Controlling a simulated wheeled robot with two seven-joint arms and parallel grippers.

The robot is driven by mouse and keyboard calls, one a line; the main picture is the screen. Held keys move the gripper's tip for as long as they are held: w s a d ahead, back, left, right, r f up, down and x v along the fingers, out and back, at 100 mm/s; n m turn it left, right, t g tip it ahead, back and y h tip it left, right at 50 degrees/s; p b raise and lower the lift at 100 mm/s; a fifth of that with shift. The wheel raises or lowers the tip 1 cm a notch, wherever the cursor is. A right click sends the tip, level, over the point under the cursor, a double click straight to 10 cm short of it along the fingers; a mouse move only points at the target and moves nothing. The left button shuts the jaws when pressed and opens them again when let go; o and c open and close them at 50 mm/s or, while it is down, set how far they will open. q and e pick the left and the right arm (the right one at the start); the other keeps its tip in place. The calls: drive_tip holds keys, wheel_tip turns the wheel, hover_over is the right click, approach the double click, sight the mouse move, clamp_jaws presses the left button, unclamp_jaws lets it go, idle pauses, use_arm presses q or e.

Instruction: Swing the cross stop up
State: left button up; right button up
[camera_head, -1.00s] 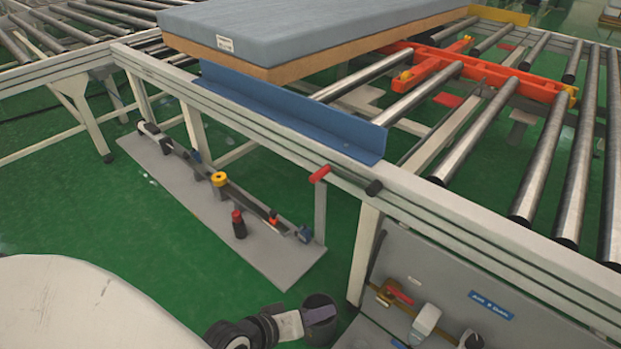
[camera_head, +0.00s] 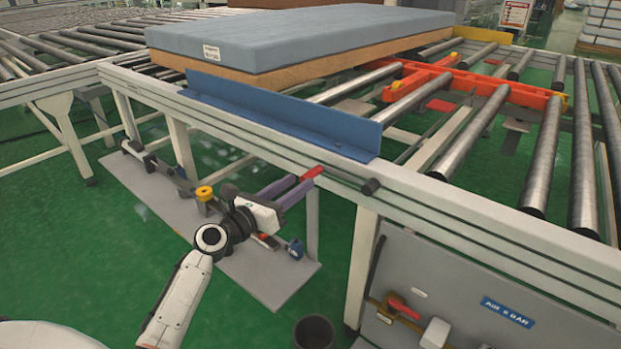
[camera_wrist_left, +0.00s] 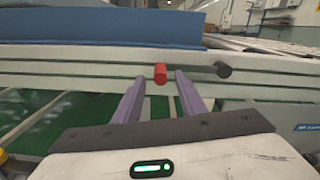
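A red grip (camera_head: 313,172) sits on the near side of the conveyor's white rail, with a dark knob (camera_head: 371,186) to its right. I cannot tell for sure that they belong to the cross stop. My left gripper (camera_head: 304,182) is open, its two purple fingers pointing at the red grip. In the left wrist view the red grip (camera_wrist_left: 160,73) shows between and just beyond the fingertips (camera_wrist_left: 159,80), with gaps on both sides. The dark knob (camera_wrist_left: 224,71) is right of the fingers. My right gripper is not in view.
A blue upright plate (camera_head: 280,115) runs along the rail above the grip. A grey mattress (camera_head: 310,35) lies behind it, and an orange frame (camera_head: 480,80) among the rollers. Below are a grey shelf (camera_head: 270,285) with small items, and a dark bin (camera_head: 314,332).

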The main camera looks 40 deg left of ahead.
sight(320, 169)
use_arm(q)
drive_tip(key=w, duration=0.4)
drive_tip(key=w+b, duration=0.1)
drive_tip(key=w, duration=0.1)
drive_tip(key=shift+d, duration=0.25)
clamp_jaws()
